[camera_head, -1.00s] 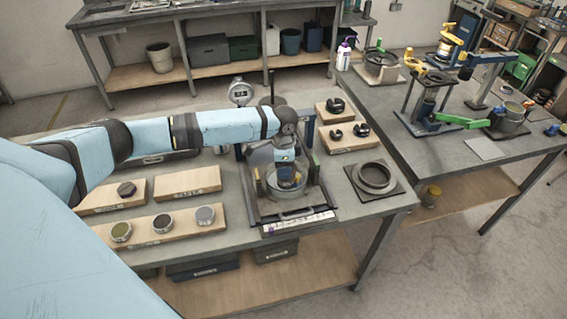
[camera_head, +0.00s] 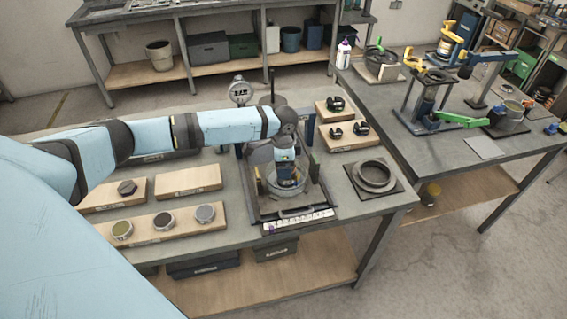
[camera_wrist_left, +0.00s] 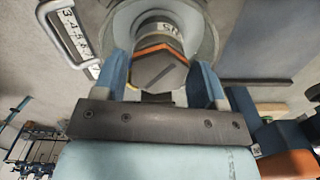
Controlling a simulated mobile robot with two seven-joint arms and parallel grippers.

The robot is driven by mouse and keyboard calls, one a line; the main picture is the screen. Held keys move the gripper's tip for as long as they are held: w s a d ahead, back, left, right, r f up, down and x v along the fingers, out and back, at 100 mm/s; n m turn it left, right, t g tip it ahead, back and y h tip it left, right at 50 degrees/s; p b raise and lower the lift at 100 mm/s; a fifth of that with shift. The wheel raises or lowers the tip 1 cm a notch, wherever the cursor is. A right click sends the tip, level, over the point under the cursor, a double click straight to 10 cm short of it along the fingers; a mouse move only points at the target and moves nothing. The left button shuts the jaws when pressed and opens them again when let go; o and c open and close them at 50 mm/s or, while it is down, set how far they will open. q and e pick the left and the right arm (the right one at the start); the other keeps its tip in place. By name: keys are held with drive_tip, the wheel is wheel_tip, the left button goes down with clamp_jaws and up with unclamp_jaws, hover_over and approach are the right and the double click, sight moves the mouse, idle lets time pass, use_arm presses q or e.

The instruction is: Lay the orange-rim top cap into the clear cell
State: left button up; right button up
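The clear cell (camera_head: 302,188) stands in the dark loading frame on the near bench, and its round wall also shows in the wrist view (camera_wrist_left: 207,42). My left gripper (camera_head: 286,177) points down over the cell's mouth, its fingertips low inside the rim. In the left wrist view its two blue fingers (camera_wrist_left: 160,78) flank the grey hexagonal orange-rim top cap (camera_wrist_left: 160,72) and appear closed on its sides. The orange edge shows along the cap's far side. A pale labelled cylinder (camera_wrist_left: 165,28) is seen just beyond it. Whether the cap touches anything below is hidden. My right gripper is not in view.
The loading frame's posts and a white scale strip (camera_head: 298,221) surround the cell closely. A wooden board (camera_head: 165,240) with three round parts lies to the left. A dark ring on a square plate (camera_head: 374,175) is at the right. A dial gauge (camera_head: 240,92) stands behind.

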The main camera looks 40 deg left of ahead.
use_arm(q)
drive_tip(key=o, duration=0.3)
wheel_tip(320, 180, up, 14)
drive_tip(key=b, duration=0.1)
idle(0.4)
